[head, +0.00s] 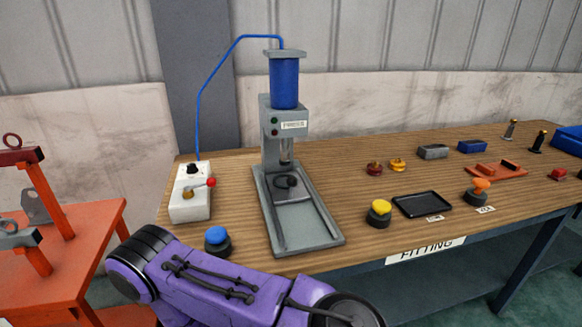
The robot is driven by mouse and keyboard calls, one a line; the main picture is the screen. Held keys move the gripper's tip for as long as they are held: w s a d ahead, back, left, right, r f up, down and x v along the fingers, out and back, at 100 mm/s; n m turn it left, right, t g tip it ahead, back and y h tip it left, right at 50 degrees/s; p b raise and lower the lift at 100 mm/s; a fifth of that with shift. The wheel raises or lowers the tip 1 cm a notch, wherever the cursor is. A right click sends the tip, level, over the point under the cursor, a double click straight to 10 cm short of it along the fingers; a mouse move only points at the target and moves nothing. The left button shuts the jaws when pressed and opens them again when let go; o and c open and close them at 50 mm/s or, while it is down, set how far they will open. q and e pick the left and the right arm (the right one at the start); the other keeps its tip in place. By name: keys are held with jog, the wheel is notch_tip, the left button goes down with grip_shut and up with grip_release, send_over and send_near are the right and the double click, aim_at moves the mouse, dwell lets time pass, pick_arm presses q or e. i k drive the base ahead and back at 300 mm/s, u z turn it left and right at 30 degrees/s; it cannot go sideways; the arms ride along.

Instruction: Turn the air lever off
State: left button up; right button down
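The air lever (200,187) has a red ball end and a brass-coloured pivot. It is mounted on a white valve box (190,208) at the left end of the wooden bench. The lever points to the right, and its red ball sticks out past the box's right edge. A black knob (193,169) sits on the box behind the lever. A blue air hose (198,115) rises from the box to the top of the grey press (285,150) with its blue cylinder. Neither of my grippers is in view. A purple link of my arm crosses the bottom, in front of the bench.
A blue button (216,240) stands between the box and the bench's front edge. The press base (305,225) is right of the box. A yellow button (379,213), black tray (429,204) and small parts lie further right. An orange stand (70,240) is at the left.

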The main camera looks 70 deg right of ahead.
aim_at(211, 183)
jog(key=z, duration=2.3)
